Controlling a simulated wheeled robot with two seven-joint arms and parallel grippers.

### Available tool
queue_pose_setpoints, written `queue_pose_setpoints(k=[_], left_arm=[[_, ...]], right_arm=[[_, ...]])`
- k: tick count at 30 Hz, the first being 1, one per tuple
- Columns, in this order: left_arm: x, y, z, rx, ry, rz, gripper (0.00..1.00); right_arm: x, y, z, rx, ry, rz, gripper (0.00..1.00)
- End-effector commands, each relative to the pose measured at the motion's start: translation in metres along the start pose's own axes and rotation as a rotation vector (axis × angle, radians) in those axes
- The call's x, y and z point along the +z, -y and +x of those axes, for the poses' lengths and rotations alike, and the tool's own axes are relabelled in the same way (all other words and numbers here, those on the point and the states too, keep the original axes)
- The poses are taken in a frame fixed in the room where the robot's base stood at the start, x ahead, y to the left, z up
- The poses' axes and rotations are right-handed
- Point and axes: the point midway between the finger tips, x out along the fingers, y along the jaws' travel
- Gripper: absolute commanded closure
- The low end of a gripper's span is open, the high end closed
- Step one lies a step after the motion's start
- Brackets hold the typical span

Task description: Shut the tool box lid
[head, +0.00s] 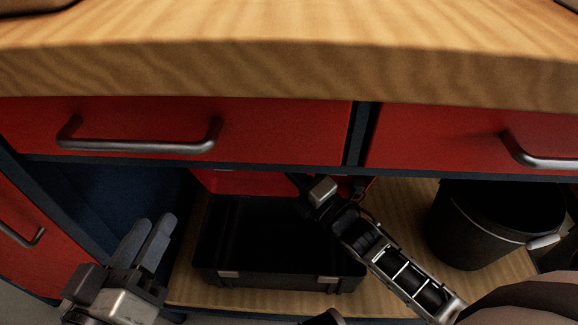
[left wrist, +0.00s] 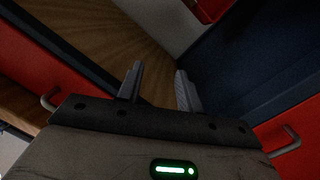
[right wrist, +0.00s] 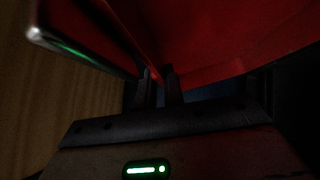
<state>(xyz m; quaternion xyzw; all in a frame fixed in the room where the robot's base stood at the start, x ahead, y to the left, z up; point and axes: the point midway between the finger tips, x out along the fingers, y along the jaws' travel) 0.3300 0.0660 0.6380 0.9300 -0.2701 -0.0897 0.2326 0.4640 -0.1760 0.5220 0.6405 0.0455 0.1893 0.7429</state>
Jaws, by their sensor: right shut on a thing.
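The tool box (head: 275,272) stands open on the low wooden shelf, its black inside showing. Its red lid (head: 230,182) is raised at the back, partly hidden by the drawers above. My right gripper (head: 312,190) reaches over the box from the right and is shut on the lid's edge. In the right wrist view the red lid (right wrist: 225,40) fills the space above the fingers, with its edge between them. My left gripper (head: 146,242) is open and empty, left of the box and apart from it; its spread fingers also show in the left wrist view (left wrist: 156,85).
A black bucket (head: 475,230) stands right of the box. Red drawers with metal handles (head: 140,140) and a thick wooden worktop (head: 290,70) overhang the shelf (head: 395,225). A blue panel (head: 140,195) closes off the left side.

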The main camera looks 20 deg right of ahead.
Motion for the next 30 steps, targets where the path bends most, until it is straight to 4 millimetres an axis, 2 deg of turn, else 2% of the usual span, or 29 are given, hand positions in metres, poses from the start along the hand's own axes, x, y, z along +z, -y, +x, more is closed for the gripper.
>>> queue_pose_setpoints(k=[1,3,14,20,30], left_arm=[[0.0,0.0,0.0,0.001,0.001,0.0,0.64],[0.0,0.0,0.0,0.001,0.001,0.0,0.64],[0.0,-0.001,0.0,0.001,0.006,0.002,0.64],[-0.002,-0.003,-0.001,-0.013,0.034,0.012,0.64],[0.008,0.006,-0.004,-0.069,0.095,0.076,0.64]], right_arm=[[0.001,0.0,0.0,-0.001,0.001,0.001,0.82],[0.001,0.0,0.0,-0.001,0.001,0.001,0.68],[0.0,0.0,-0.005,-0.003,0.001,0.001,0.68],[0.0,-0.001,-0.039,-0.008,0.001,0.003,0.68],[0.0,-0.001,-0.12,-0.007,0.002,0.003,0.68]])
